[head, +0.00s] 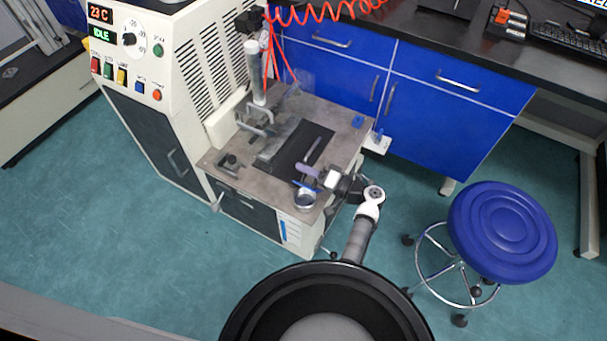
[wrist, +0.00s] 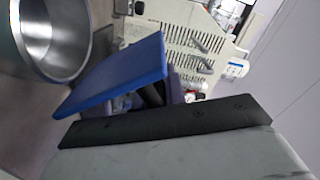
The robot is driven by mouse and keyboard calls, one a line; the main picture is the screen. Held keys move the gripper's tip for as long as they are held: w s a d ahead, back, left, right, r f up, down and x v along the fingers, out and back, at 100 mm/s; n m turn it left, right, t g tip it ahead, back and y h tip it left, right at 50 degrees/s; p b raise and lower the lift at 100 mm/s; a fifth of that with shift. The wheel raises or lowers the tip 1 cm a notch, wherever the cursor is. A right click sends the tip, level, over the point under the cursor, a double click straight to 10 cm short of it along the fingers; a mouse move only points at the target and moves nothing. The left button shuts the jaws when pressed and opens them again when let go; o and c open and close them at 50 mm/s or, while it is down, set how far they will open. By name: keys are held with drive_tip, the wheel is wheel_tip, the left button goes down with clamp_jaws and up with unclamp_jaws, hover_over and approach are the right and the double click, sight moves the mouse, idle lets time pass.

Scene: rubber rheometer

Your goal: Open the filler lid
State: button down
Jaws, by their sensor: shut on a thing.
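The filler is a round metal cup (head: 305,201) at the front right corner of the machine's table. In the wrist view its open mouth and bare inner wall (wrist: 72,40) show at the upper left. The filler lid is a flat blue plate (wrist: 120,72), tilted up beside the cup's mouth and clear of the opening. In the head view a thin blue strip of the lid (head: 305,186) shows just above the cup. My gripper (head: 319,182) is beside the cup, shut on the blue lid. One dark finger runs along the lid's lower edge in the wrist view; the exact contact is partly hidden.
The machine's white cabinet (head: 180,60) with its control panel stands left of the table (head: 225,160). A dark plate (head: 295,150) and metal clamps lie near the cup. Blue cupboards (head: 455,115) stand behind. A blue stool (head: 502,230) stands to the right on clear floor.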

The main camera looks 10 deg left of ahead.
drive_tip(key=shift+w+d+f+m, duration=0.2)
drive_tip(key=shift+w+m, duration=0.45)
drive_tip(key=shift+m, duration=0.5)
drive_tip(key=shift+w+d+f+m, duration=0.25)
drive_tip(key=shift+w+m, duration=0.35)
drive_tip(key=shift+m, duration=0.5)
drive_tip(key=shift+w+d+f+m, duration=0.2)
drive_tip(key=shift+w+m, duration=0.45)
drive_tip(key=shift+m, duration=0.5)
drive_tip(key=c, duration=1.5)
unclamp_jaws()
drive_tip(key=b+v, duration=0.2)
drive_tip(key=v, duration=1.1)
drive_tip(key=shift+s+d+b, duration=0.1)
drive_tip(key=shift+d+b, duration=0.25)
